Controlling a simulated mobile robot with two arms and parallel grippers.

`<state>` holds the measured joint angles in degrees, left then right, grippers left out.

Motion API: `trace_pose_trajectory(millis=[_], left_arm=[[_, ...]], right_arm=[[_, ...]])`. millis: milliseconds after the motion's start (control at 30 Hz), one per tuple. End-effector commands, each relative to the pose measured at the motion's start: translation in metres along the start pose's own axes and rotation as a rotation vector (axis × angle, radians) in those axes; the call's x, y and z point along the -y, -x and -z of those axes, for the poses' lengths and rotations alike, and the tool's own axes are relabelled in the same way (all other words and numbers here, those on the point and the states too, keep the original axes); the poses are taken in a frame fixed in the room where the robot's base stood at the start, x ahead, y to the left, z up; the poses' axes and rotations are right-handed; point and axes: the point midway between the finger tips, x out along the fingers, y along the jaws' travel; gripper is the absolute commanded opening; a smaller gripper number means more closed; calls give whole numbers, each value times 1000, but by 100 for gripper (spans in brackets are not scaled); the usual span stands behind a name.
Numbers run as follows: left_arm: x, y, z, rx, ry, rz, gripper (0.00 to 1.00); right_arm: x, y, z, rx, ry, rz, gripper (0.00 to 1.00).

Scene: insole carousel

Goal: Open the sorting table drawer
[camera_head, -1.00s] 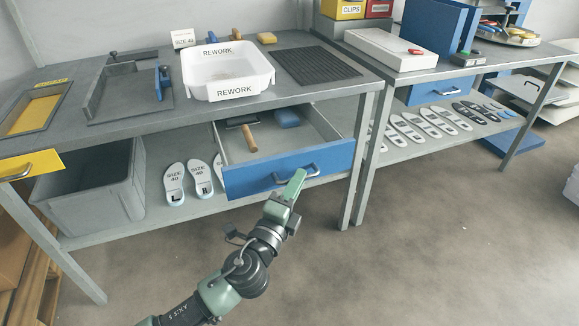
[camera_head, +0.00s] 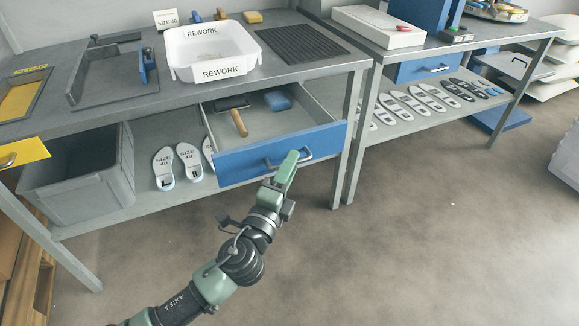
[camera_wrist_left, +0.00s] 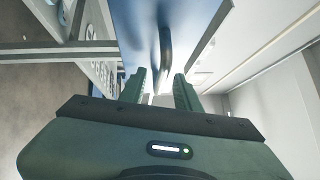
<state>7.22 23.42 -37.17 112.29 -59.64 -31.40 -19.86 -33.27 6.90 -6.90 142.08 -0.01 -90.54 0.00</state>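The sorting table drawer (camera_head: 235,163) has a blue front and stands pulled out below the table top (camera_head: 290,72). A brush with a wooden handle (camera_head: 239,123) and a blue block (camera_head: 278,101) lie inside it. My left gripper (camera_head: 291,158) is at the right part of the drawer's metal handle (camera_head: 272,165). In the left wrist view, the fingers (camera_wrist_left: 159,92) stand apart, with the handle (camera_wrist_left: 166,50) between and just ahead of them. I cannot tell whether they touch it. My right gripper is in no view.
A white rework bin (camera_head: 211,52) and a black mat (camera_head: 299,41) are on the table. A grey crate (camera_head: 80,190) and insoles (camera_head: 189,162) are on the lower shelf. The floor (camera_head: 420,240) in front is clear.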

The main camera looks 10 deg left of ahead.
Motion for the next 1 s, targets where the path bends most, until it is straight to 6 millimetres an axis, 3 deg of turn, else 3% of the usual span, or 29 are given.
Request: trace_pose_trajectory(millis=[167,400,600,1000], left_arm=[[-1,13,0,-1,1,-2,33],[-2,53,0,0,1,-4,33],[-2,74,0,0,0,-2,33],[0,78,0,0,0,0,33]], right_arm=[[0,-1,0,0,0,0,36],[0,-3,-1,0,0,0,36],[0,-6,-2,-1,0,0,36],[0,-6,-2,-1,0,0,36]])
